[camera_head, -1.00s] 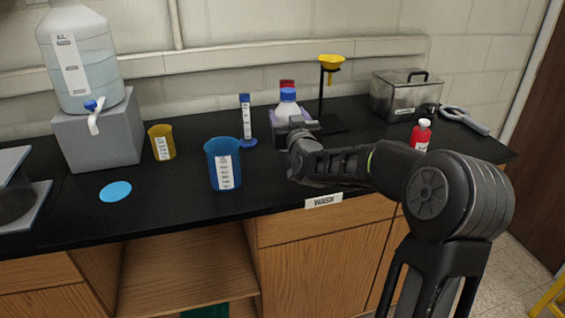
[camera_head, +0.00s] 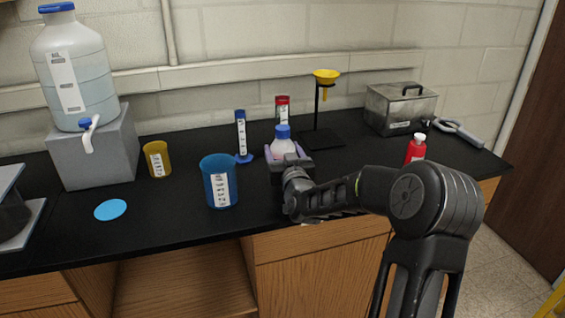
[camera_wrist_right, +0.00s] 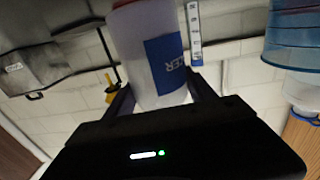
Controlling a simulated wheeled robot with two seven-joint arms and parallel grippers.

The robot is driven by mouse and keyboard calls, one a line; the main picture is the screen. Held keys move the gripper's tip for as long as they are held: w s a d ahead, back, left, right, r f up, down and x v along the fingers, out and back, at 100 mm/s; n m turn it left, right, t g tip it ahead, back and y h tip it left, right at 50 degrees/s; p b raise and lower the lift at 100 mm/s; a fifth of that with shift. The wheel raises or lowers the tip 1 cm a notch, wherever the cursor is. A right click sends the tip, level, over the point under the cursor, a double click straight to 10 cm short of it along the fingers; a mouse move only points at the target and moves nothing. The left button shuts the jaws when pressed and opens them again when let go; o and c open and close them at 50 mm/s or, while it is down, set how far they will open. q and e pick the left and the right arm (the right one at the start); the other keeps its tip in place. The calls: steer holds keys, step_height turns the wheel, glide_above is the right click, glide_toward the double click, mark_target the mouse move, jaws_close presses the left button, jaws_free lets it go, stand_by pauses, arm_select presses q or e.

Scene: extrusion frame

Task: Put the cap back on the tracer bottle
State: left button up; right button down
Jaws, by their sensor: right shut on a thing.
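I cannot tell whether the cap is tight. My right gripper (camera_head: 289,159) is shut on the bottle, one finger on each side. In the right wrist view the picture is upside down, and the bottle (camera_wrist_right: 150,60) with its blue label ending in "CER" stands between the fingers. My left gripper is not in view.
The yellow funnel stand (camera_head: 326,78), metal box (camera_head: 398,110) and red bottle (camera_head: 416,150) are to the right. Black counter (camera_head: 175,205) is clear at front left.

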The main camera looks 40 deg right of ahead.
step_height(320, 180, down, 3)
steer(key=shift+r+p, duration=0.1)
steer(key=shift+p, duration=0.25)
steer(key=shift+f, duration=0.4)
steer(key=shift+f, duration=0.1)
steer(key=c, duration=0.8)
jaws_free()
steer(key=shift+f, duration=0.15)
steer(key=o, duration=0.5)
steer(key=shift+s+a+r, duration=0.1)
steer(key=shift+r, duration=0.15)
